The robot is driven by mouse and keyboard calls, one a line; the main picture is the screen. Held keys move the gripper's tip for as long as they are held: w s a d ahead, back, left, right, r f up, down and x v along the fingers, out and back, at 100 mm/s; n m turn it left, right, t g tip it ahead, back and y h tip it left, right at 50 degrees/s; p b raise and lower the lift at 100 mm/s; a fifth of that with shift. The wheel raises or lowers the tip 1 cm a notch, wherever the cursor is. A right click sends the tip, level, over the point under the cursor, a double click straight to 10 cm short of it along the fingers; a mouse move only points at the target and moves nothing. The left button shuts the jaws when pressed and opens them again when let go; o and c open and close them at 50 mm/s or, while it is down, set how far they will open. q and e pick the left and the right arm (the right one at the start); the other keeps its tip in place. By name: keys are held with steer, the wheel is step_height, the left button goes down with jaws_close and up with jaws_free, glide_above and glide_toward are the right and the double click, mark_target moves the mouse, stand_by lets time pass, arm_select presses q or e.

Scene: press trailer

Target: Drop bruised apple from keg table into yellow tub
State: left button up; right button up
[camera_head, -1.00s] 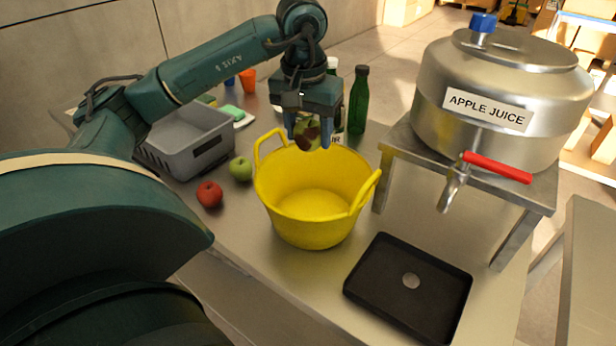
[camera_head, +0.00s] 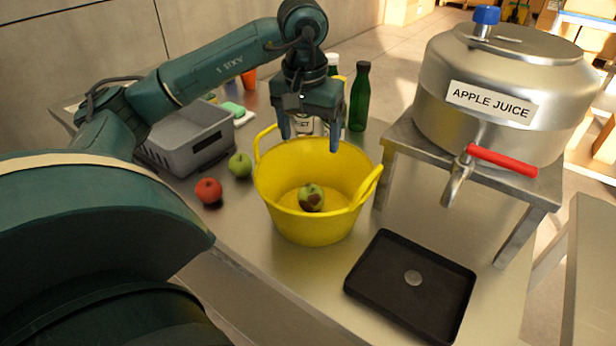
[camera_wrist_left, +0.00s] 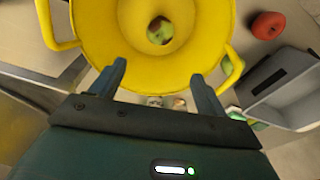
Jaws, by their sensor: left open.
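The bruised apple (camera_head: 311,197), green with a dark brown patch, is inside the yellow tub (camera_head: 308,230), near its floor. In the left wrist view the apple (camera_wrist_left: 160,31) also shows within the yellow tub (camera_wrist_left: 95,28). My left gripper (camera_head: 309,142) is open and empty above the tub's far rim, with its fingers spread and pointing down. Its two fingers also show in the left wrist view (camera_wrist_left: 158,85), apart from the apple. My right gripper is not in view.
A red apple (camera_head: 208,190) and a green apple (camera_head: 240,165) stand left of the tub, near a grey crate (camera_head: 190,150). A green bottle (camera_head: 359,97) stands behind. The steel keg (camera_head: 500,90) on its stand and a black tray (camera_head: 410,285) are at right.

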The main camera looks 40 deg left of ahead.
arm_select(q)
step_height(320, 180, up, 13)
steer(key=s+p, duration=0.1)
steer(key=p, duration=0.3)
steer(key=shift+s+d, duration=0.25)
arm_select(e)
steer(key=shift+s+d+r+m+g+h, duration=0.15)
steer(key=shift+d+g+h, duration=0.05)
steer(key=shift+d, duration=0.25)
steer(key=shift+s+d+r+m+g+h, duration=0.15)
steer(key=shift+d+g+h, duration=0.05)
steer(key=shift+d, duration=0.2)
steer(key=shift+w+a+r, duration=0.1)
